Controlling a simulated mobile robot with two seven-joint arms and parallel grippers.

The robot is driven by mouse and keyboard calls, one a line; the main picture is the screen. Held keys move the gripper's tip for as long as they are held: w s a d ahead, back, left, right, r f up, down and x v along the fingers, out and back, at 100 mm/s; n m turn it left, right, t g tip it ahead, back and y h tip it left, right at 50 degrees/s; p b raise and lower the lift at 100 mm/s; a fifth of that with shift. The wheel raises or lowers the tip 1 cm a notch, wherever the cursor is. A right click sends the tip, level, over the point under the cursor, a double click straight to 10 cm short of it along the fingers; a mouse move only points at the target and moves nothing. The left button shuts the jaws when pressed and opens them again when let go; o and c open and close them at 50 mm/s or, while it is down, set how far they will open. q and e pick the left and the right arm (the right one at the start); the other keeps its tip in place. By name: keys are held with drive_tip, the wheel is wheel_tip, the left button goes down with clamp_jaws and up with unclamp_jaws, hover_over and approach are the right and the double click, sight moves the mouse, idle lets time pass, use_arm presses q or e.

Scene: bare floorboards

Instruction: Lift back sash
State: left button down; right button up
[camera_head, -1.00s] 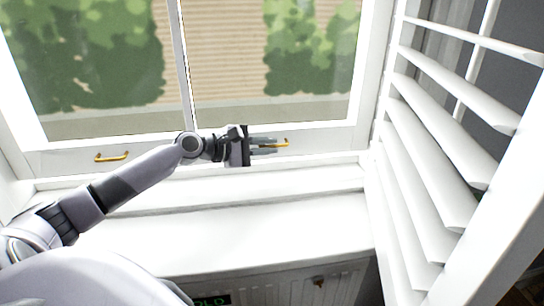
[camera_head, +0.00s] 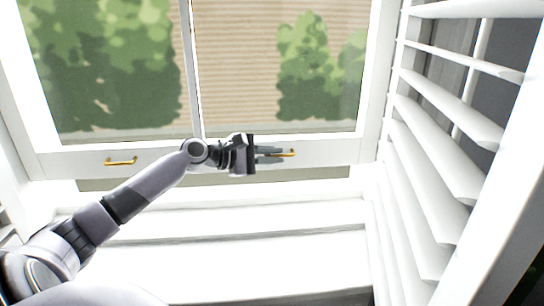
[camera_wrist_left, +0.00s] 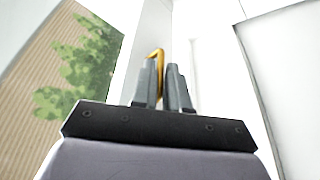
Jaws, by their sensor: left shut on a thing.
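The white back sash (camera_head: 330,151) is raised a little, with a thin strip of the outside showing under its bottom rail. It carries two brass handles. My left gripper (camera_head: 272,154) is shut on the right brass handle (camera_head: 291,152). In the left wrist view, the dark fingers (camera_wrist_left: 164,85) close about the handle (camera_wrist_left: 157,54), whose bend shows above them. The left brass handle (camera_head: 121,161) is free. My right gripper is out of view.
A white sill (camera_head: 240,220) runs below the window. A white louvred shutter (camera_head: 430,150) stands swung open close on the right. A narrow vertical bar (camera_head: 190,60) divides the sash's glass. The sill is clear.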

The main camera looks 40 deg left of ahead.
use_arm(q)
drive_tip(key=c, duration=1.2)
unclamp_jaws()
drive_tip(key=shift+a+r, duration=0.1)
drive_tip(key=shift+a, duration=0.05)
drive_tip(key=shift+s, duration=0.1)
drive_tip(key=shift+b+v, duration=0.75)
drive_tip(key=shift+v, duration=2.7)
